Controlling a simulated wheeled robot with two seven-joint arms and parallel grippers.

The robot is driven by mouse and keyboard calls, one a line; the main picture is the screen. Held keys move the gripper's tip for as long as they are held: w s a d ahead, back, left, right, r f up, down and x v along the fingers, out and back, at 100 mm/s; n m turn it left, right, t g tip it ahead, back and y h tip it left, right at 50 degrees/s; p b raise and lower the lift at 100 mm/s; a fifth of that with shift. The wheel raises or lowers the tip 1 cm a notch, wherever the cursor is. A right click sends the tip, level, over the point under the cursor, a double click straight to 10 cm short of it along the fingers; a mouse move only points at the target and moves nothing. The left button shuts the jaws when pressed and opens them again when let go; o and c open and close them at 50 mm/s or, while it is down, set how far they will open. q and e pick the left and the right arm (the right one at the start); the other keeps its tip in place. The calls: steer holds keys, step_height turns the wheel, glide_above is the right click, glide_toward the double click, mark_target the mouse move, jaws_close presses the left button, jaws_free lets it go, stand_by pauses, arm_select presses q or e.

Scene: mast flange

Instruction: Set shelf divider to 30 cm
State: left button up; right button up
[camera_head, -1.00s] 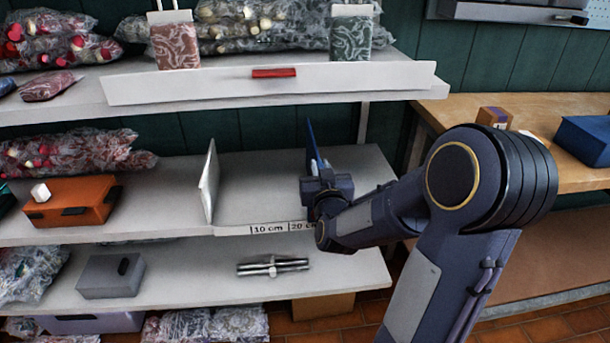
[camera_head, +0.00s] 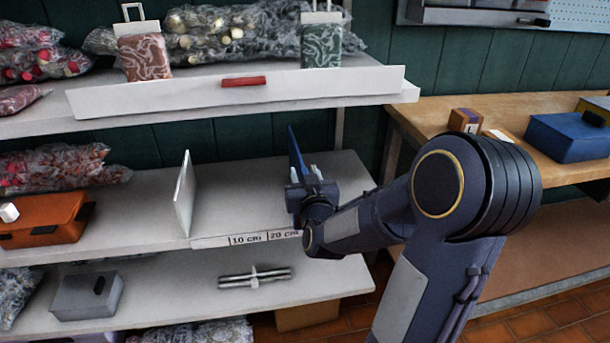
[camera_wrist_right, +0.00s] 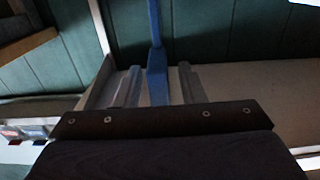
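A blue shelf divider (camera_head: 297,152) stands upright on the middle shelf (camera_head: 235,195); it also shows in the right wrist view (camera_wrist_right: 157,80). My right gripper (camera_head: 312,182) is at the divider, with one finger on each side of it. In the right wrist view my right gripper (camera_wrist_right: 158,87) is open, with narrow gaps between the fingers and the blue divider. A scale strip (camera_head: 245,239) on the shelf's front edge shows 10 cm and 20 cm marks. My right arm hides the strip beyond 20 cm. My left gripper is not in view.
A white upright panel (camera_head: 185,195) stands left of the divider, with bare shelf between. An orange box (camera_head: 42,220) is further left. A shelf with a white front lip (camera_head: 330,81) and red label hangs above. A wooden bench (camera_head: 425,118) stands right.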

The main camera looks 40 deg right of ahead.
steer(key=v, duration=0.8)
steer(key=shift+p, duration=0.45)
steer(key=shift+w+d, duration=0.1)
steer(key=s+a+f+n+g+y, duration=0.1)
steer(key=s+a+f+g+y, duration=0.1)
steer(key=a+y, duration=0.35)
steer(key=s+a+f+n+g+y, duration=0.1)
steer(key=a+n+y, duration=0.1)
steer(key=a+y, duration=0.4)
steer(key=s+a+f+n+g+y, duration=0.2)
steer(key=s+a+g, duration=0.5)
steer(key=s, duration=0.5)
step_height(320, 180, up, 21)
steer(key=s+a+p, duration=0.1)
steer(key=p, duration=2)
steer(key=shift+a+t+p, duration=0.15)
steer(key=shift+t+p, duration=0.15)
steer(key=shift+p, duration=0.1)
